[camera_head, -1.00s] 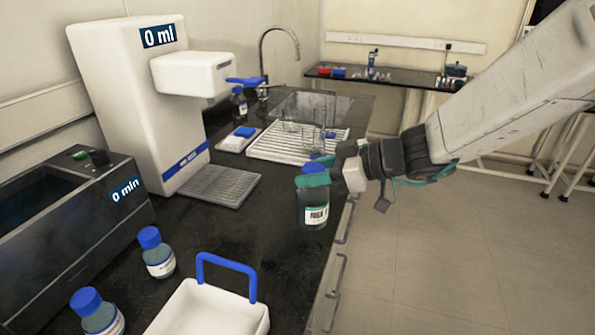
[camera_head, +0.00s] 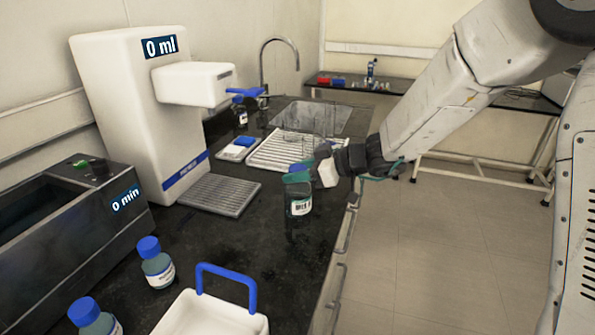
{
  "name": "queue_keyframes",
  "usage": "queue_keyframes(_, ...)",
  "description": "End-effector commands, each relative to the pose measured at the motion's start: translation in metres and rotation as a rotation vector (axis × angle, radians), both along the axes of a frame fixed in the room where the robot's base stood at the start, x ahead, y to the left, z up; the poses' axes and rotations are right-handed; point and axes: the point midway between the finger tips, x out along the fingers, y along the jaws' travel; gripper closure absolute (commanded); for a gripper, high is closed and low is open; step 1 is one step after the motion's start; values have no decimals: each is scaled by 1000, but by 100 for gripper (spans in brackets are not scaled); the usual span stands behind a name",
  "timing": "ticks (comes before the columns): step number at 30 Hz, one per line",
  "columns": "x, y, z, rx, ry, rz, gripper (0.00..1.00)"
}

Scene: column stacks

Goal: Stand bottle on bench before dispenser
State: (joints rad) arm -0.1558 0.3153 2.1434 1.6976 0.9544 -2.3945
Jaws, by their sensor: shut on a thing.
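The bottle (camera_head: 299,205) is a dark teal bottle with a white label, upright in my gripper (camera_head: 299,178). My gripper's green fingers are shut around its neck, and they mostly hide the cap. The bottle is over the black bench (camera_head: 235,250) near its right edge; I cannot tell whether its base touches the bench. The dispenser (camera_head: 130,115) is a tall white machine reading "0 ml". Its head overhangs a grey drip tray (camera_head: 219,194). The bottle is to the right of this tray, apart from it.
Two blue-capped bottles (camera_head: 156,264) (camera_head: 94,318) and a white carrier with a blue handle (camera_head: 226,290) stand at the front. A bath reading "0 min" (camera_head: 70,205) is at left. A white drying rack (camera_head: 290,152) and sink lie behind. Bench between tray and bottle is clear.

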Motion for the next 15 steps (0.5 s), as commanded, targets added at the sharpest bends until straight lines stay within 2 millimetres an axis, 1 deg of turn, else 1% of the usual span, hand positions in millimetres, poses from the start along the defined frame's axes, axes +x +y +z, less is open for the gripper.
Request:
queue_keyframes(5,0,0,2,1,-3,0,100)
queue_keyframes(9,0,0,-2,1,-2,-1,100)
queue_keyframes(10,0,0,-2,0,-2,-1,52)
queue_keyframes(11,0,0,-2,0,-2,-1,44)
queue_keyframes(12,0,0,-2,0,-2,-1,39)
queue_keyframes(15,0,0,-2,1,-1,0,39)
